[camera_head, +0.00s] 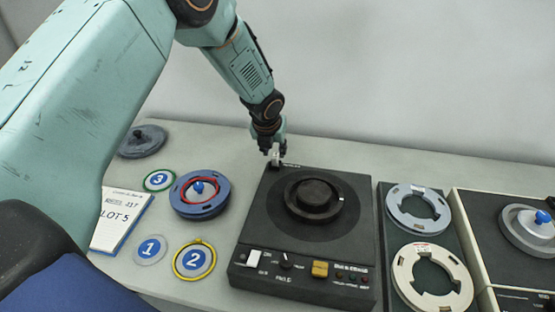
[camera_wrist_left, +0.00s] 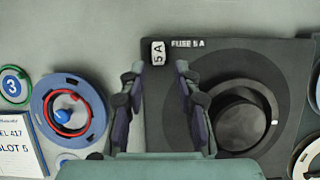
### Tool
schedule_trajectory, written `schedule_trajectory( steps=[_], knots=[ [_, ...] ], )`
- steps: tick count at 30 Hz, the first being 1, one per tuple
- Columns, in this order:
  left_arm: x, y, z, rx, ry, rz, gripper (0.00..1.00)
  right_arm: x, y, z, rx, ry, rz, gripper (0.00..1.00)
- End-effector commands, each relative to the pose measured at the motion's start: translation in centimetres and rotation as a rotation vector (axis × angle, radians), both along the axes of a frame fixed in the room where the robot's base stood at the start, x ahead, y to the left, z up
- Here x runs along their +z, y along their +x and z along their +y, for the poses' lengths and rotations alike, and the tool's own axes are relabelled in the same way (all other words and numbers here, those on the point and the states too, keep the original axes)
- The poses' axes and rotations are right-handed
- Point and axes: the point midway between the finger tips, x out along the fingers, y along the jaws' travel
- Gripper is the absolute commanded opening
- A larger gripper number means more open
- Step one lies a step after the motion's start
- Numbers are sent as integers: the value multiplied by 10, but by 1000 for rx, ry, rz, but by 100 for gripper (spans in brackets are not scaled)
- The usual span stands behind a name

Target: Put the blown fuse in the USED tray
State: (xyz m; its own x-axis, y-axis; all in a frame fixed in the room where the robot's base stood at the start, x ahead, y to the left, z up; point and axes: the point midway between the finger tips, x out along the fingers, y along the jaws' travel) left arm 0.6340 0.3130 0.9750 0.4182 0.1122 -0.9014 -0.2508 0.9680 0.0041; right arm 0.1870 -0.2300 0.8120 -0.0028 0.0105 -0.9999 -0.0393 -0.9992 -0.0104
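My left gripper (camera_head: 270,148) hangs over the back left corner of the black turntable-like device (camera_head: 250,235). In the left wrist view its fingers (camera_wrist_left: 157,76) are spread apart with nothing seen between them. A small pale fuse piece marked 5A (camera_wrist_left: 158,52) sits at that corner, beside the printed words FUSE 5A, just beyond the fingertips. In the head view the fuse piece (camera_head: 275,158) shows right under the gripper; I cannot tell whether they touch. I cannot tell if it is blown. No tray marked USED is seen. My right gripper is not in view.
Left of the device lie a blue reel with a red ring (camera_head: 183,205), numbered discs such as the yellow-rimmed one (camera_head: 195,262), and a SLOT 5 card (camera_head: 120,222). A dark rack with grey and cream rings (camera_head: 403,285) stands close on the right. The back strip of table is clear.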

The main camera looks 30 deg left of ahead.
Motion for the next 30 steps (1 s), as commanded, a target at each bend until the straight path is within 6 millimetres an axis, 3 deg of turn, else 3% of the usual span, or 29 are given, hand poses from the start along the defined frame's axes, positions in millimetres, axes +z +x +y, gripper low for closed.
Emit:
schedule_trajectory(
  steps=[12,26,30],
  knots=[
    [-34,19,2,0,0,0,32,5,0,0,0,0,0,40],
    [-40,22,3,0,0,0,32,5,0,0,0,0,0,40],
    [-40,22,3,0,0,0,21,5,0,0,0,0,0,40]
  ],
)
